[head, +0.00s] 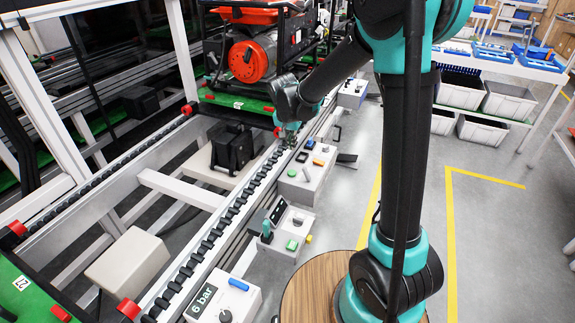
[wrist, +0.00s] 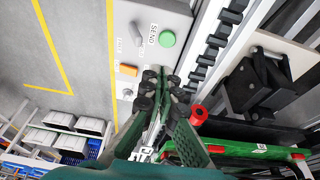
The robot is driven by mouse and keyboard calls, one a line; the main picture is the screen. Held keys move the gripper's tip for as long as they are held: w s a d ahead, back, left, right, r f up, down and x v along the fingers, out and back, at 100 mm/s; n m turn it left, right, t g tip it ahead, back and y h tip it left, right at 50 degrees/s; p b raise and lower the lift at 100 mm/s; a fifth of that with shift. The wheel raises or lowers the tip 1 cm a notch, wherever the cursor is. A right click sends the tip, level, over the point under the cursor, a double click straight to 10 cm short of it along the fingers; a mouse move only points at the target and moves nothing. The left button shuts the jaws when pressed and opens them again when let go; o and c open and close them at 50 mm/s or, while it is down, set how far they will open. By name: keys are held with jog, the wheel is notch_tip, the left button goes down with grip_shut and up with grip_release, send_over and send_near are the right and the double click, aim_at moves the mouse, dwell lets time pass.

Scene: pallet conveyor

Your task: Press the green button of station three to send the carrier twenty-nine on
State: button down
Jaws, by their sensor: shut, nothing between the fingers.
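No station number is readable. My gripper (wrist: 162,84) is shut and empty, apart from the green button. In the head view my gripper (head: 287,134) is over the rail by the box's far end. A green carrier (head: 238,104) bears a red and black machine; its tag is too small to read.
A gauge box (head: 222,302) reads 6 bar. A green carrier marked 27 (head: 22,284) is at lower left. A black bracket (head: 232,148) stands between the roller rails. Open floor lies right.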

jog(key=shift+w+a, duration=0.35)
jog(key=shift+a, duration=0.2)
jog(key=shift+f, duration=0.15)
send_near(292, 172)
jog(key=x, duration=0.5)
jog(key=shift+w+d, duration=0.1)
jog(key=shift+w, duration=0.15)
jog(key=shift+f, duration=0.7)
jog(key=shift+f, duration=0.15)
